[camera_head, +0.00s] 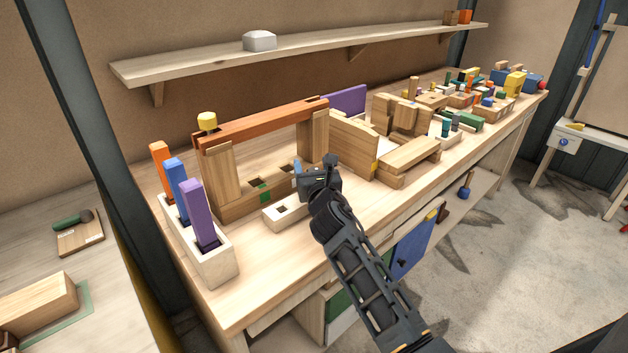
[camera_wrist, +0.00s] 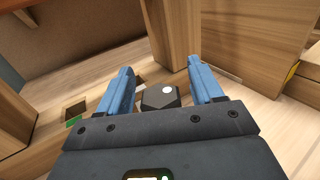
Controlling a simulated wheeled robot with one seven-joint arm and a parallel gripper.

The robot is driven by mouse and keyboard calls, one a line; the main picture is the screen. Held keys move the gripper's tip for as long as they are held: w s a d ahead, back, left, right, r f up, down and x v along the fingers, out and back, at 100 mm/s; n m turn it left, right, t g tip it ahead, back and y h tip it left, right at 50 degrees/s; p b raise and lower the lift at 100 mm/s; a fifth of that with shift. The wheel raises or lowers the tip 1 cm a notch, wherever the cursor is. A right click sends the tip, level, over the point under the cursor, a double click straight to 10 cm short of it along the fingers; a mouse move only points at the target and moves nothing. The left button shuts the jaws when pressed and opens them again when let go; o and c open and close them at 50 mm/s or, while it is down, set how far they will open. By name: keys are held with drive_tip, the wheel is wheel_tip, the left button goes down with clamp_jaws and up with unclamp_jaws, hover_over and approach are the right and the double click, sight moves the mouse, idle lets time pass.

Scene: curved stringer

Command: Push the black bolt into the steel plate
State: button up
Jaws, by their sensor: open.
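The black bolt (camera_wrist: 158,97) shows in the wrist view as a dark, angular head with a white dot. It lies between the two blue fingers of my gripper (camera_wrist: 161,68), with a gap on each side. The gripper is open and nothing is clamped in it. In the head view my gripper (camera_head: 314,172) is over the bench, at the right foot of the wooden arch, and it hides the bolt. The bolt's shank is hidden in the wrist view. I cannot make out a steel plate in either view.
A pale block with a square hole (camera_head: 282,210) lies left of my gripper. A wooden arch with an orange top bar (camera_head: 262,123) stands close behind. A white holder with coloured bars (camera_head: 222,262) stands at the left. Wooden blocks (camera_head: 353,143) stand at the right. The front bench strip is mostly clear.

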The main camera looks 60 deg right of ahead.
drive_tip(key=c, duration=1.2)
drive_tip(key=shift+r, duration=0.15)
